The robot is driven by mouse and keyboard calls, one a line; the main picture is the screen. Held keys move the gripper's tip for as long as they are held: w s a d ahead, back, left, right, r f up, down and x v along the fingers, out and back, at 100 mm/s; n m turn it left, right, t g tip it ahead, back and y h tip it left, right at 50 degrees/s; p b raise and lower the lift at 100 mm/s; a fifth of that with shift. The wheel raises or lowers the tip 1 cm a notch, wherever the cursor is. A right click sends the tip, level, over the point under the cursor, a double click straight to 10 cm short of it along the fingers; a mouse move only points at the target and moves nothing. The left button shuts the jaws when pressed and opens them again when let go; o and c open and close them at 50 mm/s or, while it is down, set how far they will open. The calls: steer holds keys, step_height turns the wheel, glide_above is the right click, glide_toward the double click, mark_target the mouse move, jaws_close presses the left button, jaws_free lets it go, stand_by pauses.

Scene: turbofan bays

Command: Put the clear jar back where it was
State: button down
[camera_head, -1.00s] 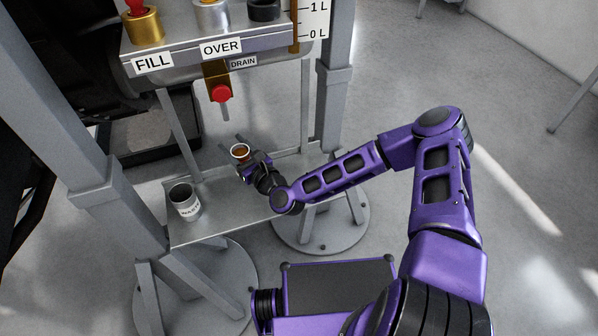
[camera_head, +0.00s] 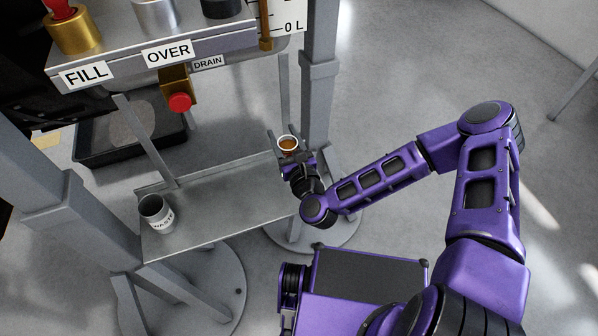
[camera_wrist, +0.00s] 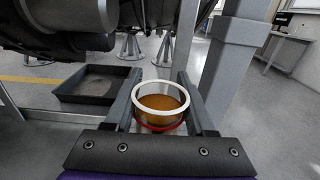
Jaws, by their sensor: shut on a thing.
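The clear jar (camera_head: 288,143) has a white rim and holds amber-brown liquid. It sits upright between the fingers of my gripper (camera_head: 287,152), over the right end of the grey shelf (camera_head: 215,208). In the wrist view the jar (camera_wrist: 161,100) is between the two fingers of my gripper (camera_wrist: 161,105), with a red band low on its side. My gripper is shut on it. I cannot tell the exact gap between the jar and the shelf.
A grey cup labelled WASTE (camera_head: 156,214) stands on the shelf's left end. The DRAIN valve with a red knob (camera_head: 180,102) hangs above the shelf. A grey post (camera_head: 318,100) stands close behind the jar. A black tray (camera_head: 130,140) lies on the floor. The shelf's middle is clear.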

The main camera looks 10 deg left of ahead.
step_height(320, 180, down, 9)
steer(key=shift+f+b, duration=0.2)
steer(key=shift+b, duration=0.5)
steer(key=shift+f, duration=0.15)
steer(key=shift+c, duration=1.2)
jaws_free()
steer(key=shift+r, duration=0.2)
steer(key=v, duration=1.2)
steer(key=shift+f, duration=0.1)
